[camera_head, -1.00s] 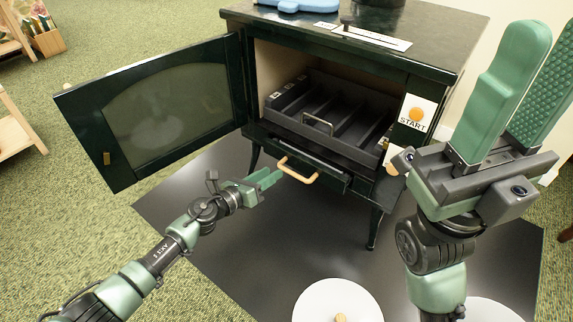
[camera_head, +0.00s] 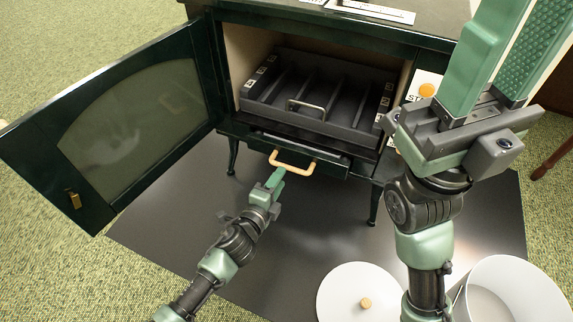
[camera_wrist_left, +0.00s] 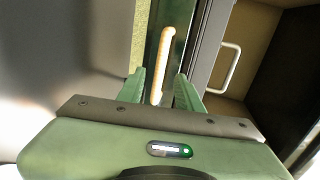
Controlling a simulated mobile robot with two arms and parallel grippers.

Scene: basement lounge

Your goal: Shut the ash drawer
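The ash drawer (camera_head: 335,162) is below the firebox of the dark green stove and stands out a little from the stove front. Its pale wooden handle (camera_head: 292,165) faces me. My left gripper (camera_head: 275,178) is just in front of the handle's left part. In the left wrist view the handle (camera_wrist_left: 163,62) shows between the tips of the two spread green fingers (camera_wrist_left: 160,82), with gaps on both sides. My right gripper (camera_head: 500,62) is raised at the right, fingers up, apart and empty, in front of the stove's right side.
The stove's glass door (camera_head: 130,130) hangs wide open at the left. A dark compartmented tray (camera_head: 325,92) with a metal handle sits in the firebox. A white round lid (camera_head: 345,290) and a white bucket (camera_head: 510,290) are on the floor at the lower right.

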